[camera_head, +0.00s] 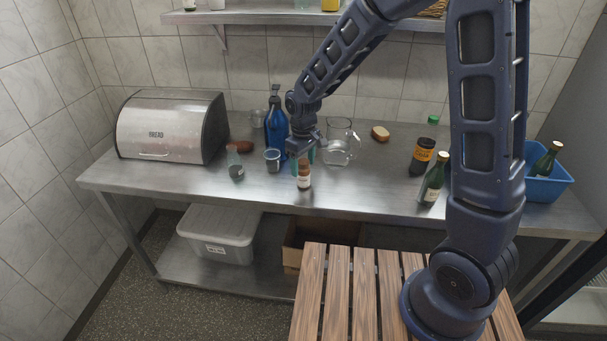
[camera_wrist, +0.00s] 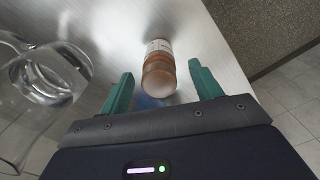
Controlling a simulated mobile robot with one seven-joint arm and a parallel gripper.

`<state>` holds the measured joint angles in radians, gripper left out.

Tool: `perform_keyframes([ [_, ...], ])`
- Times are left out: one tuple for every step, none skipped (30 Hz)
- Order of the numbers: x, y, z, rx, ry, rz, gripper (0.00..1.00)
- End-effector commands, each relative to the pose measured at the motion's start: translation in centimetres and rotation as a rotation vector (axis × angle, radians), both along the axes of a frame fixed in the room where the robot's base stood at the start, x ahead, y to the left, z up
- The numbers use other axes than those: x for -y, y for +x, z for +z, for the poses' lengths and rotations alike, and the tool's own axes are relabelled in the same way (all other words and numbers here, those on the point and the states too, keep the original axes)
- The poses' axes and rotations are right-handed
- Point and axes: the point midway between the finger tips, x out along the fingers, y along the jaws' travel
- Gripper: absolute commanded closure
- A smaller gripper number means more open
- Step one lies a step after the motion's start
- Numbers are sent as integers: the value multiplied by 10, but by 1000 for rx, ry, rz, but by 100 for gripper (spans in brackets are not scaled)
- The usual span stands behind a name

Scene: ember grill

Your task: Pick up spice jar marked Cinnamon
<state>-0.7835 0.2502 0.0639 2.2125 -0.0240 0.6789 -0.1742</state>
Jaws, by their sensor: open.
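A small spice jar (camera_head: 304,175) with brown contents and a pale label stands near the front edge of the steel counter. In the wrist view the jar (camera_wrist: 159,72) lies ahead between the two green fingers, and its label is too small to read. My gripper (camera_wrist: 160,88) is open with nothing held. In the head view my gripper (camera_head: 304,150) is just above and behind the jar, its fingers partly hidden. Another small jar (camera_head: 235,162) with a grey-green lid stands further left; its label cannot be read.
A glass pitcher (camera_wrist: 45,80) stands close to the gripper's left in the wrist view. A blue bottle (camera_head: 276,125) and a small cup (camera_head: 272,160) stand left of the gripper. A bread box (camera_head: 165,130) fills the left end. The counter's front edge is close.

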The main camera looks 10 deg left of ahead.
Motion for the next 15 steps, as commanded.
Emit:
perform_keyframes([
  [1, -1, -9, -3, -4, 1, 36],
  [2, -1, -13, -3, -3, 1, 36],
  [2, -1, -18, -3, -3, 1, 36],
  [2, -1, -22, -3, -3, 1, 36],
  [2, -1, -25, -3, -3, 0, 36],
  [2, -1, -29, -2, -1, 0, 36],
  [2, -1, -31, -2, -1, 0, 36],
  [2, -1, -33, -2, -1, 0, 36],
  [2, -1, -34, -1, -2, 0, 36],
  [2, -1, -35, -1, -1, 0, 36],
  [2, 0, -36, -1, -1, 0, 36],
  [2, 0, -36, -1, -1, 0, 36],
  [2, 0, -36, -1, -1, 0, 36],
  [2, 0, -36, 0, 0, 0, 36],
  [2, 0, -36, 0, 0, 0, 36],
])
